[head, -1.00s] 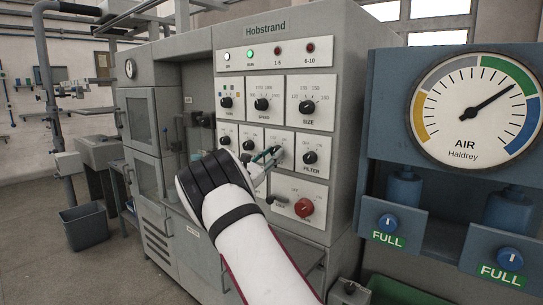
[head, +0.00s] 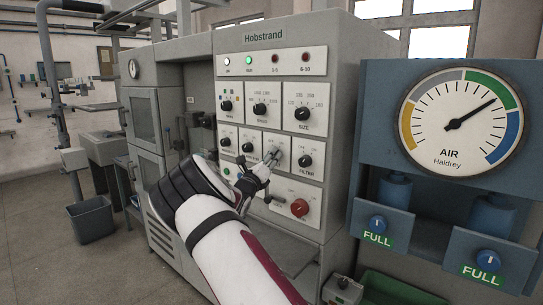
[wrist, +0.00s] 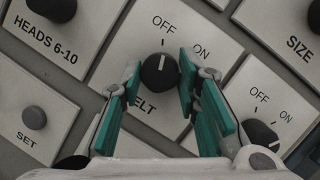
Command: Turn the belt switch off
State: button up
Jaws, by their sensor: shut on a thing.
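The belt switch (wrist: 160,75) is a round black knob on a light plate marked OFF and ON, with "BELT" partly covered. Its white pointer line points up in the wrist view, toward the OFF mark. My gripper (wrist: 160,72) has its two teal fingers on either side of the knob, shut on it. In the head view my gripper (head: 268,164) is at the lower middle of the panel and hides the belt knob.
The Filter knob (head: 304,161) is close on the right, also seen in the wrist view (wrist: 260,133). A Set button (wrist: 34,117) and Heads 6-10 knob (wrist: 52,8) are left. A red knob (head: 299,207) is below. The air gauge unit (head: 375,130) stands right.

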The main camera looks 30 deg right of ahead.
jog(key=shift+n+t+y+p, duration=0.35)
jog(key=shift+n+y, duration=0.25)
jog(key=shift+n, duration=0.7)
jog(key=o, duration=1.2)
jog(key=shift+c, duration=0.2)
jog(key=shift+a, duration=0.1)
jog(key=v, duration=1.2)
jog(key=shift+r, duration=0.1)
